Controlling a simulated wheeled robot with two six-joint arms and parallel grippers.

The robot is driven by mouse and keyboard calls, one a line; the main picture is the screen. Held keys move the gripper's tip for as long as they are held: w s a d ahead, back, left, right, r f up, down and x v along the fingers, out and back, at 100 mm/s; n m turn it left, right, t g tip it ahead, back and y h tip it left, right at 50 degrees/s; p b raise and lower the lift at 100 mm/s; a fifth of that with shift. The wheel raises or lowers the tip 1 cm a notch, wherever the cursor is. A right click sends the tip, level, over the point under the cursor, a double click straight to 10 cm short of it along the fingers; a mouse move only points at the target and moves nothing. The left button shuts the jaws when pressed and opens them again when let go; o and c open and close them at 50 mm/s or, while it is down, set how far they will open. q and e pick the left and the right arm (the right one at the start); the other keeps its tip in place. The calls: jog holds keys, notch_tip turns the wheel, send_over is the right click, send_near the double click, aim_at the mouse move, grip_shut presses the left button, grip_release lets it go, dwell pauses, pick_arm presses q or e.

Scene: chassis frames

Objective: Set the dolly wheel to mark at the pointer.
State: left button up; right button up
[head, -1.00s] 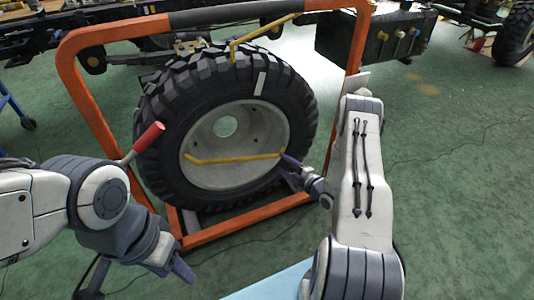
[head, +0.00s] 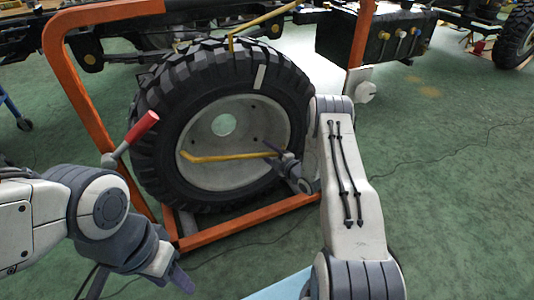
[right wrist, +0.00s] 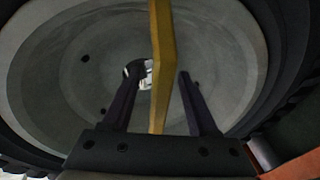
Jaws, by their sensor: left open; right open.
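The dolly wheel (head: 160,110) is a black knobbly tyre on a pale rim, upright in an orange frame. Its white mark (head: 259,77) is on the tyre's upper right sidewall. The yellow pointer (head: 231,44) hangs from the top beam, its tip above the tyre and left of the mark. A yellow bar (head: 222,157) crosses the rim's lower half. My right gripper (head: 268,149) is open at the bar's right end; in the right wrist view the bar (right wrist: 160,50) runs between its fingers (right wrist: 158,80). My left gripper (head: 188,284) is open and empty, low in front of the frame.
The orange frame (head: 75,85) surrounds the wheel. A red-handled lever (head: 143,127) sticks out at its left side. A black box with knobs (head: 345,40) stands behind on the right. The green floor on the right is mostly clear, with thin cables.

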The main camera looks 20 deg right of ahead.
jog(key=shift+c, duration=0.2)
grip_shut()
dwell(1.2)
